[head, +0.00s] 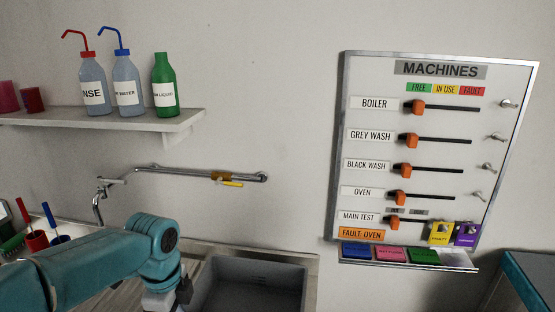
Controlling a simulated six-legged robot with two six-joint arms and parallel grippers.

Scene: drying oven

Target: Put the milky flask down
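No milky flask shows in the head view. My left arm comes in from the left, and its teal wrist joint is in front of the counter beside the sink. The arm bends down there and leaves the picture at the bottom edge, so the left gripper and anything it may hold are out of sight. My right gripper is not in view.
A grey sink (255,284) is right of my arm, with a metal tap (185,172) above. Red and blue pots (37,241) stand at left. A wall shelf (130,124) holds bottles. A machines board (440,150) hangs right. A teal-edged surface (525,283) is lower right.

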